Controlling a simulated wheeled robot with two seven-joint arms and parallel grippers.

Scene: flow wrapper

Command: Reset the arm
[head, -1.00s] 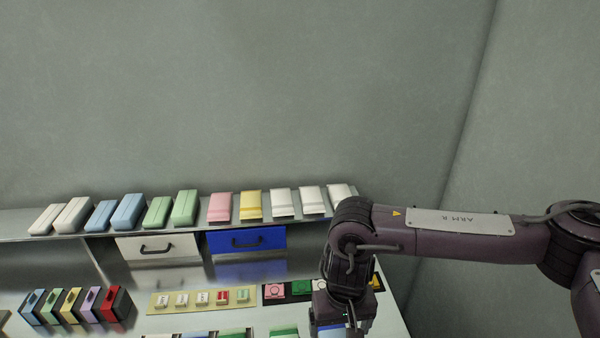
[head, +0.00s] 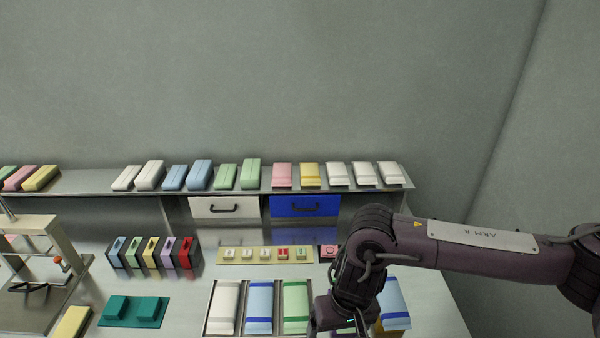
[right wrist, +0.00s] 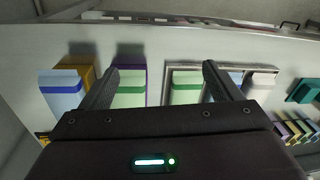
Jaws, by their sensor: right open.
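My right arm (head: 480,245) comes in from the right in the head view and bends down over the right end of the table. Its gripper is mostly hidden at the lower edge there. In the right wrist view my right gripper (right wrist: 160,85) is open, its two fingers apart with nothing between them but the view of the table. A green pack (right wrist: 130,92) and another green pack (right wrist: 186,90) lie beyond the fingers. My left gripper is not in view.
A tray (head: 207,320) holds white, blue and green packs. A blue pack (head: 394,300) lies beside my right arm. A shelf (head: 90,185) with several packs runs along the back, above a white drawer (head: 225,208) and a blue drawer (head: 304,206). A press-like frame (head: 40,225) stands at left.

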